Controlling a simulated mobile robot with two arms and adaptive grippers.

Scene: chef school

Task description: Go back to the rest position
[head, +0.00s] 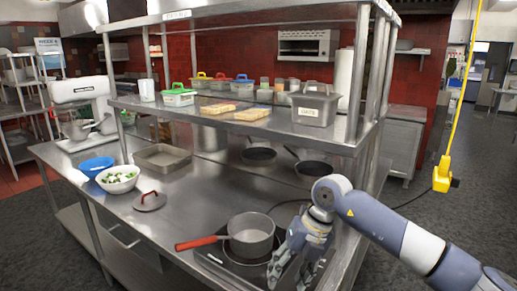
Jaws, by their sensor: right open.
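My right gripper (297,262) is at the lower middle right of the head view, at the end of my arm that comes in from the right. It is open, and I see nothing held in it. It is just right of a steel saucepan (250,236) with a red handle pointing left. The saucepan stands on a dark hob (222,262) at the front of the steel counter. I cannot tell whether the gripper touches the pan or hob. My left gripper is not in view.
A lid (149,201), a bowl of food (118,180), a blue bowl (96,165) and a steel tray (162,158) are on the counter. Frying pans (313,169) sit behind. A steel shelf (215,115) overhangs them. A yellow pendant (443,175) hangs at the right.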

